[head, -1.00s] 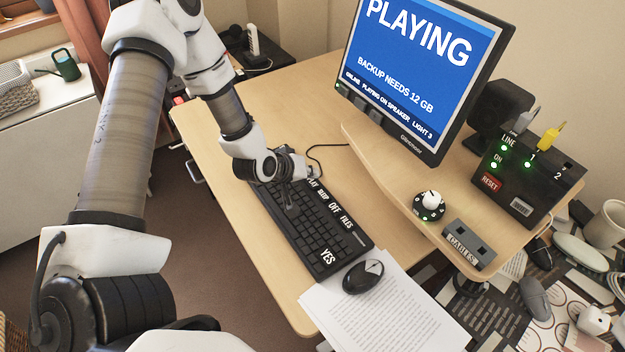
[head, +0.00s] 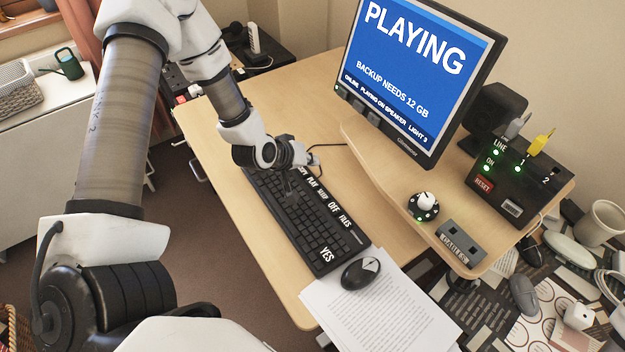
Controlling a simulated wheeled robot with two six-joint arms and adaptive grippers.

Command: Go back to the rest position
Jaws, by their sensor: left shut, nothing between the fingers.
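My left gripper (head: 289,184) is shut and empty, over the far end of the black keyboard (head: 316,232) in the head view. Its fingers point down at the keys; I cannot tell whether they touch them. The keyboard has large white labels, among them YES, FILES and OFF, along its right side and near end. The monitor (head: 418,78) shows PLAYING and "BACKUP NEEDS 12 GB" on blue. My right gripper is not in view.
A black mouse (head: 361,273) lies on papers (head: 385,312) at the near desk edge. A round dial (head: 424,205), a grey box (head: 460,243) and a black box with green lights (head: 512,187) stand on the raised shelf. Cluttered items lie at right. The desk's left part is clear.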

